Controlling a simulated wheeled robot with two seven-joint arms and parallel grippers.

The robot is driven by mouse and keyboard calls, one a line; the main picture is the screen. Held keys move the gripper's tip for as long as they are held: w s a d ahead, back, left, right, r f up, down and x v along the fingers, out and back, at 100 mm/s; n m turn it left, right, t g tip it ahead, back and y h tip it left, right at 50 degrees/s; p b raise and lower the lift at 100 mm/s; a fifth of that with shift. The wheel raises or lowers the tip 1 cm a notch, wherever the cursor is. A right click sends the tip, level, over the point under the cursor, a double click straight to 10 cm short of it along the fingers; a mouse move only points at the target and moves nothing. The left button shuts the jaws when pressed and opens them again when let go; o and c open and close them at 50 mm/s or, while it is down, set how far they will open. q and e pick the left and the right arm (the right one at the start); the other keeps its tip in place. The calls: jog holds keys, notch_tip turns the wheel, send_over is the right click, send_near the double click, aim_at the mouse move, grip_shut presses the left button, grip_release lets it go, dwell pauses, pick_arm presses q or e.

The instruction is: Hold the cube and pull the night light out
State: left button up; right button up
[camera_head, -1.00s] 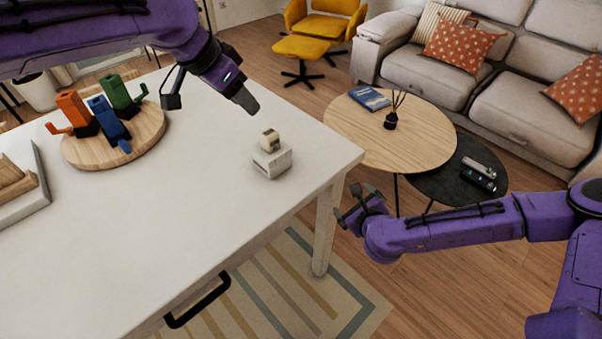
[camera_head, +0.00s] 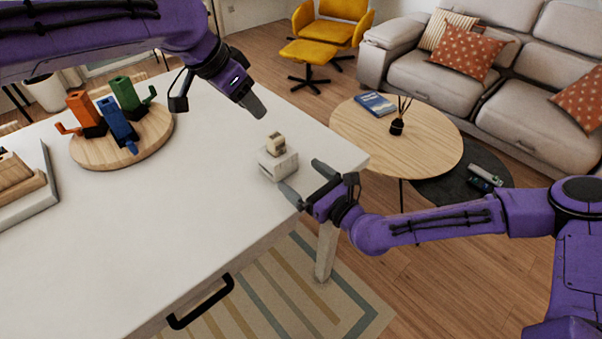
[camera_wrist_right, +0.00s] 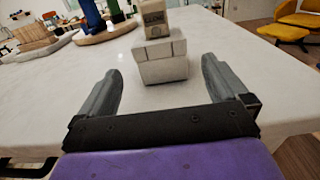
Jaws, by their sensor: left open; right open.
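The white cube (camera_head: 279,164) stands on the white table near its right corner. The small beige night light (camera_head: 276,143) sits upright in the top of the cube. In the right wrist view the cube (camera_wrist_right: 161,62) and the night light (camera_wrist_right: 153,20) are straight ahead, beyond the fingertips. My right gripper (camera_head: 305,180) is open and empty at the table's edge, its fingers pointing at the cube, apart from it. It also shows in the right wrist view (camera_wrist_right: 160,75). My left gripper (camera_head: 218,104) is open and empty above the table, up and left of the night light.
A round wooden board (camera_head: 88,152) with orange, blue and green pieces stands at the table's left. A white tray (camera_head: 38,203) with wooden blocks is at the left edge. The table between board and cube is clear. A round coffee table (camera_head: 425,150) stands beyond.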

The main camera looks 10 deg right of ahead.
aim_at(277, 155)
jog(key=x, duration=1)
jog(key=shift+w, duration=0.15)
jog(key=c, duration=1.1)
jog(key=shift+c, duration=0.2)
